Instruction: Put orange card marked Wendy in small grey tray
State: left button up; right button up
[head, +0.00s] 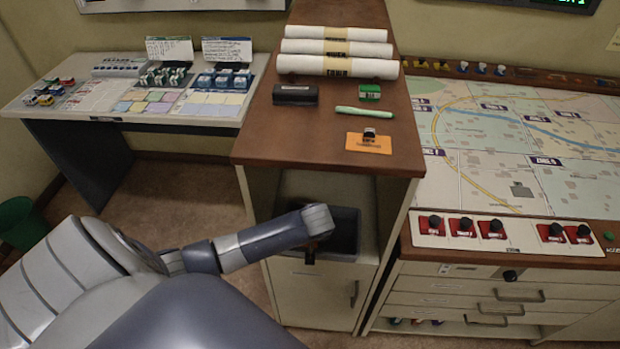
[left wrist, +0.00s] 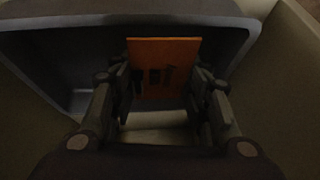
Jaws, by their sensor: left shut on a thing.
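An orange card (left wrist: 163,50) is between the two fingers of my left gripper (left wrist: 165,95), which is shut on it. Its marking cannot be read. In the left wrist view, the card is in front of the dark inside of a grey tray (left wrist: 75,100); whether it touches the tray is unclear. In the head view the grey tray (head: 346,232) sits in the open bay of the wooden-topped cabinet, and my left gripper (head: 310,254) is at its front left, mostly hidden by my wrist. Another orange card (head: 368,146) lies on the cabinet top, its writing too small to read.
The cabinet top (head: 262,150) holds rolled white papers (head: 335,48), a black box (head: 296,94), a green marker (head: 364,112) and a green item (head: 370,91). The bay's side walls stand close around the tray. A map console (head: 520,140) is at the right.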

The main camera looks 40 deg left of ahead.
pick_arm(q)
jog(key=shift+f, duration=0.15)
jog(key=shift+f, duration=0.5)
jog(key=o, duration=1.2)
jog(key=shift+r, duration=0.5)
jog(key=v, duration=1.2)
jog(key=shift+d+r+b, duration=0.1)
jog(key=shift+b, duration=0.2)
jog(key=shift+s, duration=0.1)
